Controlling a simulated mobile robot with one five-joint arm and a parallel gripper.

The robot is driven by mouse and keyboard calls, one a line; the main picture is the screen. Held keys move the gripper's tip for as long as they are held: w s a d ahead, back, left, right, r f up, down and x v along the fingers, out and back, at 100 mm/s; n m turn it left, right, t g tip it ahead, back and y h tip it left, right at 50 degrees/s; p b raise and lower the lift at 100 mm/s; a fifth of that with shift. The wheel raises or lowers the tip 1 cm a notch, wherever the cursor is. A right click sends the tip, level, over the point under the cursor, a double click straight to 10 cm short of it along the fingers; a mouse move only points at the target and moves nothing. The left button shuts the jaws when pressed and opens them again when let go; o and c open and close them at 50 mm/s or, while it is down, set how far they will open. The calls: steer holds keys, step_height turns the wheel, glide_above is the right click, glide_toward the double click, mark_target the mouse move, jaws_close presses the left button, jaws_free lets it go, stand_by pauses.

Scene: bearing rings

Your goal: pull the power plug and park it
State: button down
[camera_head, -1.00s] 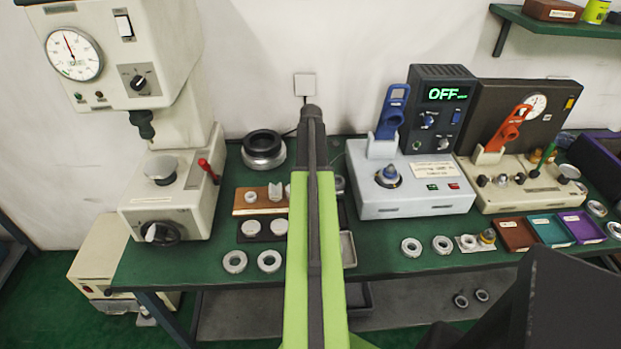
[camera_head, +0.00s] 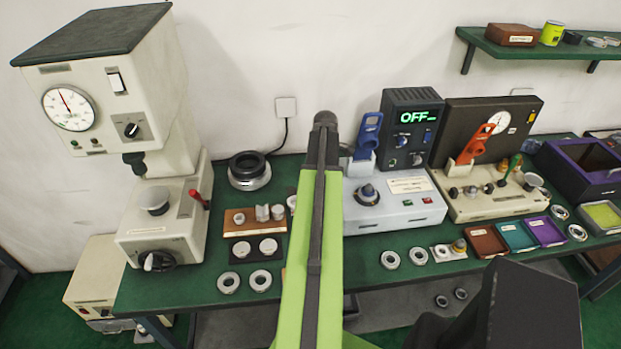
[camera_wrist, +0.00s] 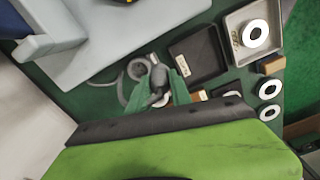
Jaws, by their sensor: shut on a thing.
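In the wrist view, my gripper (camera_wrist: 163,88) has its green fingers closed around a small grey piece that looks like the power plug (camera_wrist: 158,76). A grey cable (camera_wrist: 121,88) curves beside it on the left. The plug is above the green bench, and I cannot tell whether it touches anything. In the head view my green arm hides the gripper and plug. A pale wall plate (camera_head: 286,107) with a dark cord (camera_head: 284,136) below it is on the wall, left of my arm's tip.
The blue-grey tester (camera_head: 392,205) with its OFF display stands right of my arm. A press (camera_head: 160,215) stands at the left. A black tray (camera_wrist: 197,58) and a grey tray (camera_wrist: 236,23) holding a ring lie near my gripper. Several loose rings lie along the bench front.

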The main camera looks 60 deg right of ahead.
steer(key=shift+s+r, duration=0.15)
steer(key=shift+s, duration=0.15)
steer(key=w+d+f+b, duration=0.1)
steer(key=f+b, duration=0.2)
steer(key=w+d+f+b, duration=0.1)
steer(key=d+f+b, duration=0.1)
steer(key=f+b, duration=0.1)
steer(key=w+d+f+b, duration=0.1)
steer(key=w+f+b, duration=0.1)
steer(key=f+b, duration=0.2)
steer(key=shift+d, duration=0.4)
steer(key=shift+f+b, duration=0.5)
stand_by(1.0)
steer(key=c, duration=1.6)
jaws_free()
steer(key=shift+o, duration=0.7)
step_height(320, 180, up, 11)
steer(key=p, duration=1.1)
